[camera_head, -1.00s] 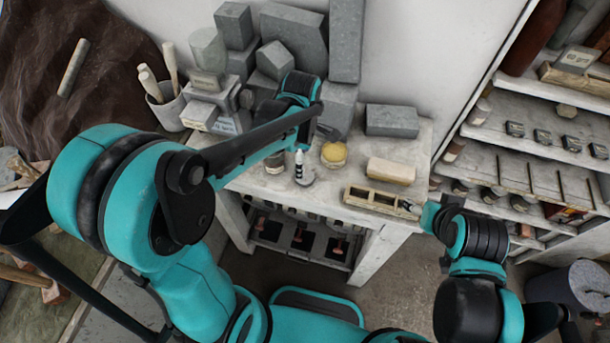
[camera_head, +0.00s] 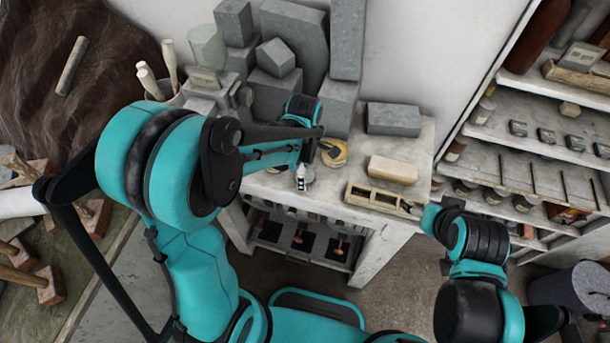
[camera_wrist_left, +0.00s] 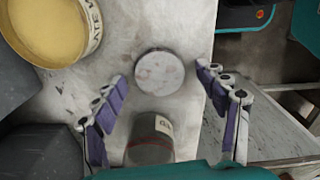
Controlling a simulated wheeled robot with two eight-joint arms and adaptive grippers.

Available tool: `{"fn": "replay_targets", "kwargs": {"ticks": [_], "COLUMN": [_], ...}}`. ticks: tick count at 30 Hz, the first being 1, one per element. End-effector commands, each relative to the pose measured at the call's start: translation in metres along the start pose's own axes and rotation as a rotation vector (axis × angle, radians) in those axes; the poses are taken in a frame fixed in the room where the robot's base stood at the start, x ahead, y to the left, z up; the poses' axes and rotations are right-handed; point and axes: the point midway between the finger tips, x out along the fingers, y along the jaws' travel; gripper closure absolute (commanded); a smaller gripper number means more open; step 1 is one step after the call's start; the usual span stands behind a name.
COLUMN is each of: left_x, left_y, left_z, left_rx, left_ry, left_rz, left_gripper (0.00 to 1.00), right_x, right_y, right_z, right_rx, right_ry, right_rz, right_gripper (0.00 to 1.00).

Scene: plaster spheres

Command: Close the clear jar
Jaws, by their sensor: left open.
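In the left wrist view the clear jar (camera_wrist_left: 150,138) has a small label and dark reddish contents. It stands on the pale tabletop at the bottom centre, its lower part hidden by my wrist. A round, pale disc (camera_wrist_left: 160,73), apparently its lid, lies apart from the jar. My left gripper (camera_wrist_left: 161,75) is open and empty, its purple-padded fingers on either side of the disc and jar. In the head view my left gripper (camera_head: 314,166) is over the table near the disc (camera_head: 309,173); my arm hides the jar. My right gripper (camera_head: 409,207) is barely visible by the wooden tray.
A yellow-filled round container (camera_head: 334,153) stands close to my left gripper. Grey stone blocks (camera_head: 295,45) crowd the back of the table (camera_head: 415,150). A pale block (camera_head: 392,170) and a compartmented wooden tray (camera_head: 378,198) lie to the right. Shelves stand at far right.

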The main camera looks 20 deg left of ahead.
Motion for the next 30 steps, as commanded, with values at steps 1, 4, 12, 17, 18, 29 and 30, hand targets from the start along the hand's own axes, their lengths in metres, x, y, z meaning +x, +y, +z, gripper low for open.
{"fn": "replay_targets", "kwargs": {"ticks": [1,4,12,17,18,29,30], "left_x": [0.000,-0.001,-0.001,-0.001,-0.001,-0.017,-0.023], "left_y": [0.000,0.000,0.000,0.000,0.000,0.000,0.000], "left_z": [0.000,0.000,0.000,0.000,0.000,0.000,0.000], "left_rx": [0.000,0.000,0.000,0.000,0.000,0.000,0.000], "left_ry": [0.000,0.000,0.000,0.000,0.000,0.000,0.000], "left_rz": [0.000,0.000,0.000,0.000,0.000,0.000,0.000], "left_gripper": [0.27,0.27,0.64,0.64,0.64,0.64,0.64], "right_x": [0.000,0.000,0.000,0.000,0.000,-0.004,-0.005], "right_y": [0.000,0.000,0.000,0.000,0.000,0.000,0.000], "right_z": [0.000,0.000,0.000,0.000,0.000,-0.003,-0.004], "right_rx": [0.000,0.000,0.000,0.000,0.000,0.000,0.000], "right_ry": [0.000,0.000,0.000,0.000,0.000,0.000,0.000], "right_rz": [0.000,0.000,0.000,0.000,0.000,0.000,0.000], "right_gripper": [0.35,0.35,0.35,0.35,0.35,0.35,0.35]}}
